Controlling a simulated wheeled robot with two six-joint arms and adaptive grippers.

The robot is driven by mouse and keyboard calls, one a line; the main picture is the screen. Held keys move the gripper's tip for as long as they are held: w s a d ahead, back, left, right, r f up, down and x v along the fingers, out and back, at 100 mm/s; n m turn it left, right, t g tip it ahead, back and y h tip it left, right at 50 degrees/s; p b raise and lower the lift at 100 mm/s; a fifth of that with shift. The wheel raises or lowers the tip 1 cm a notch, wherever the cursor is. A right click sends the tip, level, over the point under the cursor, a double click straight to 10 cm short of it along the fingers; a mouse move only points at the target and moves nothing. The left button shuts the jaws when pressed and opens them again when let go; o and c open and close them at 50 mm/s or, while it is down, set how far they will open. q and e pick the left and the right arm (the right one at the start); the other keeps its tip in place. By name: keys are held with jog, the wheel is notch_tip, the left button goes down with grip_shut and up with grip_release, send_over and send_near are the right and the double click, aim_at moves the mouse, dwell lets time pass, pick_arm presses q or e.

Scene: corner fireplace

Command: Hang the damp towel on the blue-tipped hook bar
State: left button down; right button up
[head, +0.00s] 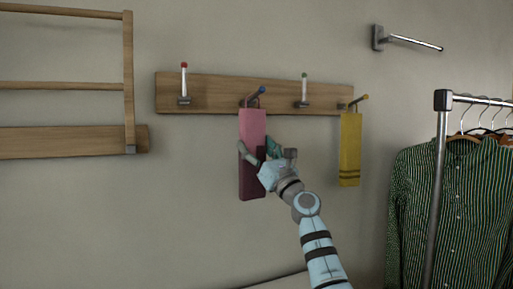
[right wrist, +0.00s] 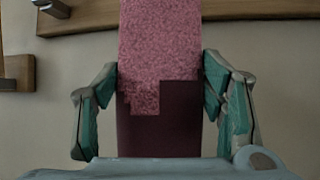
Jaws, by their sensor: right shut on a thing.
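The damp towel (head: 253,125) is pink above and dark maroon below; it hangs upright at the blue-tipped hook bar (head: 256,95) on the wooden wall board. A thin loop shows at the towel's top beside the blue tip; I cannot tell whether it is around the bar. My right gripper (head: 262,158) is shut on the towel around its middle. In the right wrist view the towel (right wrist: 160,50) stands between the two fingers (right wrist: 160,112), and its top is out of frame. My left gripper is not in view.
The wooden board (head: 225,90) also carries a red-tipped hook (head: 184,85), a grey-green-tipped hook (head: 304,90) and a yellow-tipped hook with a yellow towel (head: 350,150). A wooden rack (head: 128,75) is at left, a clothes rail with shirts (head: 440,180) at right.

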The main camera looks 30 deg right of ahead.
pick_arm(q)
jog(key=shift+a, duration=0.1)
pick_arm(e)
jog(key=o, duration=0.9)
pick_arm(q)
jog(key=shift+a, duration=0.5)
pick_arm(e)
jog(key=o, duration=0.5)
jog(key=shift+c, duration=0.2)
